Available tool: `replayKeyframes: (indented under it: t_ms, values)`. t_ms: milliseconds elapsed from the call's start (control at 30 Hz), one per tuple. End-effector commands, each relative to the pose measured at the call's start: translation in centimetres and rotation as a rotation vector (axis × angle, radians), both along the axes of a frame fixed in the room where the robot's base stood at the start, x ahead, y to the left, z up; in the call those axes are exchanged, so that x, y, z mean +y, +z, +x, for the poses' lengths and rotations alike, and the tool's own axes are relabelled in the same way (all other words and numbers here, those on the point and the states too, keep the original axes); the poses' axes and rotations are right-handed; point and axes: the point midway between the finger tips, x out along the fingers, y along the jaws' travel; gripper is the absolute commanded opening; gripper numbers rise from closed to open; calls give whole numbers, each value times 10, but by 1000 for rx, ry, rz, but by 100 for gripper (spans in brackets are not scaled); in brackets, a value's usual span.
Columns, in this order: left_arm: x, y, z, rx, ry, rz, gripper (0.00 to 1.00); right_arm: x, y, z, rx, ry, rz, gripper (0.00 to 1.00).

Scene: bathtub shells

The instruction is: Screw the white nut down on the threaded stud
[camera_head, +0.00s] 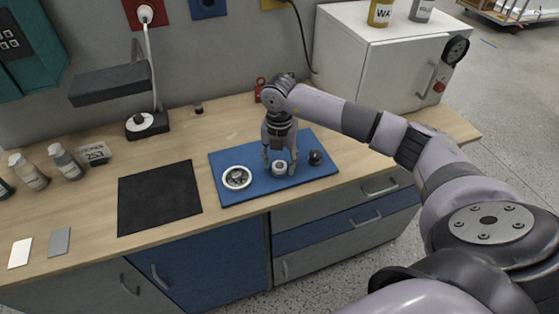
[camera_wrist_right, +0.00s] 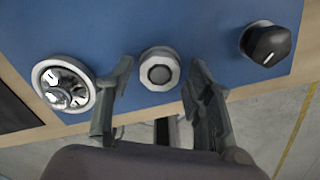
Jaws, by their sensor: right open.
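A small white nut (camera_head: 279,169) with a faceted rim is on the blue mat (camera_head: 225,158). In the right wrist view, the nut (camera_wrist_right: 159,69) has a grey round centre with a dark ring, which may be the end of the threaded stud; how far the nut is down cannot be told. My right gripper (camera_head: 279,173) points down, open, with one finger on each side of the nut. In the right wrist view, gaps show between the right gripper's fingertips (camera_wrist_right: 157,76) and the nut. My left gripper is not in view.
On the mat, a white ring with metal parts (camera_head: 237,178) lies left of the nut and a black knob (camera_head: 316,157) stands right. A black pad (camera_head: 159,197) lies farther left. A white cabinet (camera_head: 385,60) stands at the back right. Bottles (camera_head: 66,162) stand at the far left.

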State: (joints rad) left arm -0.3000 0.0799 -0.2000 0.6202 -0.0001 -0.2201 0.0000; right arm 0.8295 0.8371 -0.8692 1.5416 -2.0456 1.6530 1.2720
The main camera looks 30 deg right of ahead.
Motion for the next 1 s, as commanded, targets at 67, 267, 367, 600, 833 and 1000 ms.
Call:
replayKeyframes:
  t_ms: [67, 267, 367, 600, 833, 1000]
  values:
    - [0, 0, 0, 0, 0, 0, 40, 0, 0, 0, 0, 0, 0, 53]
    - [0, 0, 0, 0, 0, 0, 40, 0, 0, 0, 0, 0, 0, 53]
    - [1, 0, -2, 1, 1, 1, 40, 0, 3, 0, -1, 0, 0, 53]
    - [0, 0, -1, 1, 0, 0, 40, 0, 39, 2, -6, -1, -1, 53]
    - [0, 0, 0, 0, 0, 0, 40, 0, 88, 1, -5, 0, 1, 53]
    - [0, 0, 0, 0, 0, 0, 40, 0, 111, 1, -3, 0, 0, 53]
